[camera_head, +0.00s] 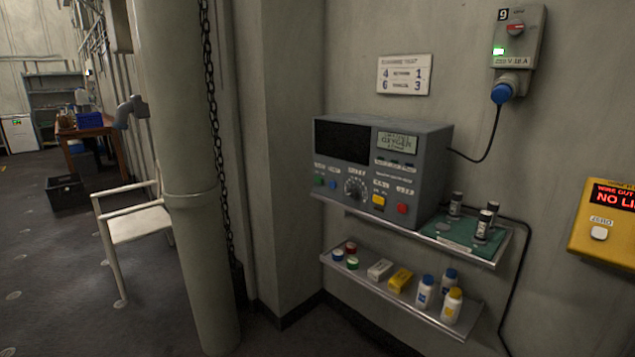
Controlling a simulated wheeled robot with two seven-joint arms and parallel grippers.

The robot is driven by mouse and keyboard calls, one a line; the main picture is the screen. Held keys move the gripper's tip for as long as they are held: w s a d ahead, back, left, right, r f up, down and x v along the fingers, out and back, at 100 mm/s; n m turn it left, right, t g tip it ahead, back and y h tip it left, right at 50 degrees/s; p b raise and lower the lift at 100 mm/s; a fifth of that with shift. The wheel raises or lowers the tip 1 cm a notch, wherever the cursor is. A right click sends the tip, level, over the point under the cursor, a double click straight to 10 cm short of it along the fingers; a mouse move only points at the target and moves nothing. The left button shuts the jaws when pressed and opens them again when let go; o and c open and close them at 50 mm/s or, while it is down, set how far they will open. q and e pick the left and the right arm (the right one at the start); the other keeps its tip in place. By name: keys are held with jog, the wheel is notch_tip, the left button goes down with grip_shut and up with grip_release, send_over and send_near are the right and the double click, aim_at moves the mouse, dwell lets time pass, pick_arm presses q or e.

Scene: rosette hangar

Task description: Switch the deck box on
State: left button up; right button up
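A grey instrument box (381,168), which I take to be the deck box, stands on the upper wall shelf. Its screen (342,141) is dark. Its front has a round dial (355,187), a yellow button or switch (379,202), a red button (402,209), and small green and blue buttons at the left. A cable runs from its right side to a blue plug (502,93) under a wall socket box (519,38) marked 9, which has a red switch and a lit green lamp. Neither of my grippers is in view.
Several small cylinders stand on a green mat (445,238) right of the box. The lower shelf (425,316) holds bottles, jars and small boxes. A yellow panel (606,222) with red text hangs at the right. A thick pillar (180,150), chain and white chair (135,225) stand left.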

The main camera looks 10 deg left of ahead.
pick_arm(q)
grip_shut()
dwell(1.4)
